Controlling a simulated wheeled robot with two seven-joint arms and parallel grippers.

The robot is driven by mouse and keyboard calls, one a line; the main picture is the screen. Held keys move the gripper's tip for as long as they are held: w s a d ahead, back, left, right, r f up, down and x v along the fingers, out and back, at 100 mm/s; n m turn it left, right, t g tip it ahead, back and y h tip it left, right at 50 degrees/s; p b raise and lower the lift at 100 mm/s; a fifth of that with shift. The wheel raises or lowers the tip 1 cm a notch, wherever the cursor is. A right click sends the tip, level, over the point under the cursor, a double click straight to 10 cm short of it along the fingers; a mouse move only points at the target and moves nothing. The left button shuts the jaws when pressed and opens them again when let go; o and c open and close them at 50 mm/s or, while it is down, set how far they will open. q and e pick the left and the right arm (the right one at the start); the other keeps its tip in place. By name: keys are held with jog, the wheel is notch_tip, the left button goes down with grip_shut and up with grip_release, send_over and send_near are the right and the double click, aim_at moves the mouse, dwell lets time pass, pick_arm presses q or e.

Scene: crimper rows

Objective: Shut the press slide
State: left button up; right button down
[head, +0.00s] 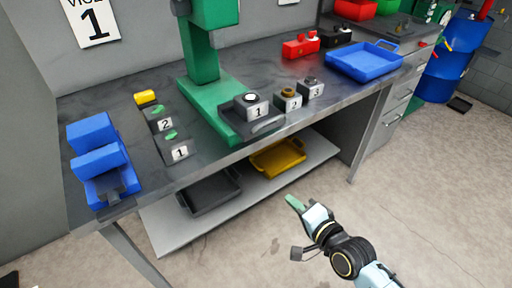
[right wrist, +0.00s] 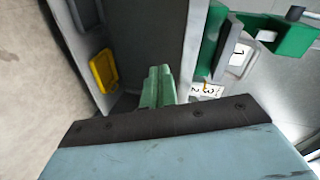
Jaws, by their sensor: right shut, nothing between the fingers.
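The green press (head: 199,62) stands on the grey workbench (head: 120,92). Its dark slide (head: 268,125) sticks out at the front of the green base, near the bench's front edge. A grey block marked 1 (head: 257,111) sits on or right behind the slide; I cannot tell which. My right gripper (head: 294,203) has green fingers, shut and empty, in front of the bench and below its top, apart from the press. Its fingers also show in the right wrist view (right wrist: 158,88), with green press parts (right wrist: 203,48) beyond them. My left gripper is not in view.
Blocks marked 2 (head: 288,99) and 3 (head: 312,88) stand right of the press. A blue vice (head: 100,160) and more numbered blocks are left. A blue tray (head: 362,64) sits at right. A lower shelf (head: 230,205) holds black and yellow trays. The floor in front is clear.

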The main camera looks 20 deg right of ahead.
notch_tip(320, 180, up, 11)
jog(key=a+m+t+y, duration=0.2)
jog(key=b, duration=0.2)
send_near(249, 135)
jog(key=x, duration=0.5)
jog(key=shift+w, duration=0.1)
jog(key=shift+w+a, duration=0.3)
jog(key=shift+w, duration=0.3)
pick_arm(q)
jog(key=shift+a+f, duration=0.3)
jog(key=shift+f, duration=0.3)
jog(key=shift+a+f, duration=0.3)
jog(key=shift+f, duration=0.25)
pick_arm(e)
jog(key=shift+w, duration=0.15)
